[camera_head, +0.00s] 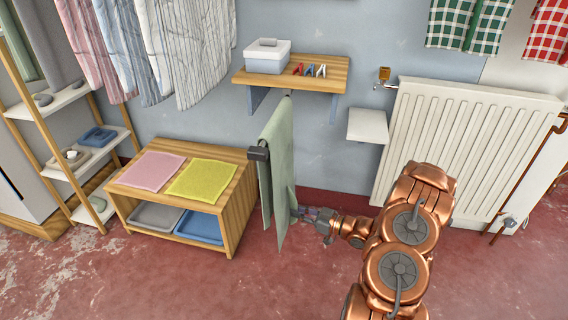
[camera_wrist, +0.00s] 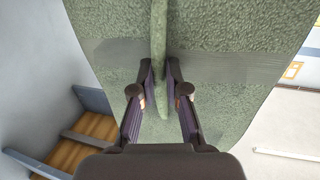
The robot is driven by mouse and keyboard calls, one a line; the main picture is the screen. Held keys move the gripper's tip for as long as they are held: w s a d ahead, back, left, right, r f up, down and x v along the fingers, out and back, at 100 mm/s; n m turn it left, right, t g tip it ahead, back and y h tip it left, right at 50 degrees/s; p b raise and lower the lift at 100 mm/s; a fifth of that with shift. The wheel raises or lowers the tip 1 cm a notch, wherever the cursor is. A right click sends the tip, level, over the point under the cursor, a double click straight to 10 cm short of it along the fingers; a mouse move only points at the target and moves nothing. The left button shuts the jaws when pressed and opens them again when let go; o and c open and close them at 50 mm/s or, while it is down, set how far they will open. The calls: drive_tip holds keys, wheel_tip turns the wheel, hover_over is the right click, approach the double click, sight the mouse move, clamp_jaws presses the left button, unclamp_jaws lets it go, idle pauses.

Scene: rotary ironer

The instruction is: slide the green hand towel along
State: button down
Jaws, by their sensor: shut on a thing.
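The green hand towel (camera_head: 279,160) hangs folded over a dark rail (camera_head: 258,153) that sticks out from the wall, with its two sides hanging down. My gripper (camera_head: 299,212) is at the towel's right side, low down, coming from the right. In the wrist view the towel (camera_wrist: 215,100) fills most of the picture. There my gripper (camera_wrist: 159,85) is shut on a pinched fold of the towel between its two fingers. The far side of the towel is mostly hidden in the head view.
A wooden bench (camera_head: 232,212) with a pink cloth (camera_head: 153,171) and a yellow cloth (camera_head: 201,179) stands left of the towel. A wall shelf (camera_head: 337,75) holding a white box (camera_head: 267,56) is above. A white radiator (camera_head: 462,150) is at the right. Red floor in front is clear.

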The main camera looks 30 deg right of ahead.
drive_tip(key=shift+s+a+f, duration=0.2)
drive_tip(key=shift+s+a, duration=0.7)
drive_tip(key=shift+s, duration=0.15)
drive_tip(key=c, duration=1.1)
unclamp_jaws()
drive_tip(key=shift+r, duration=0.1)
drive_tip(key=shift+d, duration=0.1)
drive_tip(key=shift+r, duration=0.1)
drive_tip(key=shift+p+v, duration=0.55)
drive_tip(key=shift+v, duration=0.3)
drive_tip(key=shift+p+v, duration=0.95)
drive_tip(key=shift+v, duration=1.15)
